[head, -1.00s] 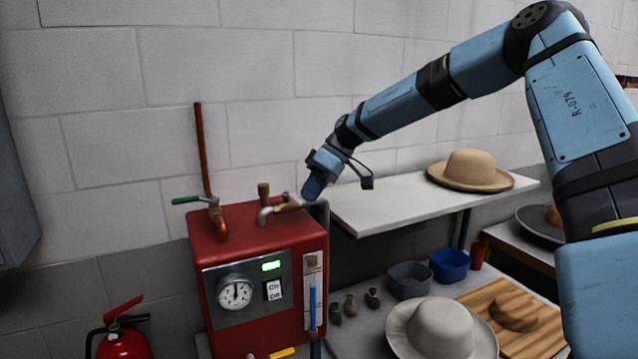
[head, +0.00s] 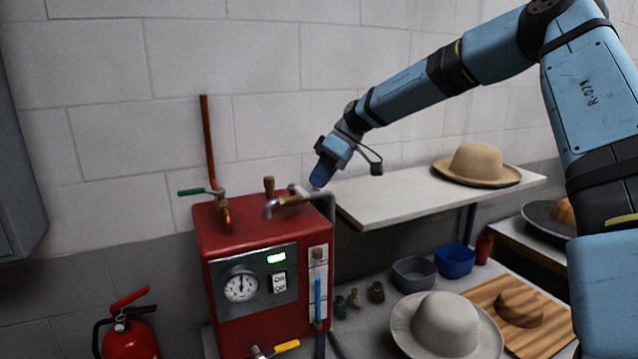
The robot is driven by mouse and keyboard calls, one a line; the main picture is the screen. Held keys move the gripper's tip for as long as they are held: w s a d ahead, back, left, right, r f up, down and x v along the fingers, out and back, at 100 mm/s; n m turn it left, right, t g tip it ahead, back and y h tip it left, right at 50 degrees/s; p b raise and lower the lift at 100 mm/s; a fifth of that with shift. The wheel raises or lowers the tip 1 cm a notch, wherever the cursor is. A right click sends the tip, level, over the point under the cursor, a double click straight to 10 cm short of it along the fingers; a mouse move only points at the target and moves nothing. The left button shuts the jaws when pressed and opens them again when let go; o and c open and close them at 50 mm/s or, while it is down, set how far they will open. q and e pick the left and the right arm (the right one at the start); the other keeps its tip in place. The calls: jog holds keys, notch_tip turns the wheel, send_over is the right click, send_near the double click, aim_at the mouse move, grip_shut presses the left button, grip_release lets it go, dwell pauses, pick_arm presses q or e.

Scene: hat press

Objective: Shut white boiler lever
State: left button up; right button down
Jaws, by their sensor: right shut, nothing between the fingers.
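The red boiler (head: 213,246) stands left of centre, with pipes and valves on its top. A pale grey-white lever (head: 298,190) sits on the bent grey pipe with a brass valve (head: 289,200) at the boiler's top right. Which way the lever points is hard to tell at this size. My right gripper (head: 320,177) is shut and empty, with its blue fingertips just right of and above the lever. They look close to it, but I cannot tell whether they touch. My left gripper is out of view.
A green-handled valve (head: 193,192) is at the boiler's top left, a yellow-handled one (head: 285,346) low in front. A white shelf (head: 380,205) with a tan hat (head: 476,165) lies right of my gripper. Below are bowls and a pale hat (head: 444,322). A fire extinguisher (head: 130,342) stands lower left.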

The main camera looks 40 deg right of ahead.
jog(key=b+v, duration=0.1)
jog(key=v, duration=1.1)
jog(key=shift+s+d+f, duration=0.1)
jog(key=shift+d, duration=0.05)
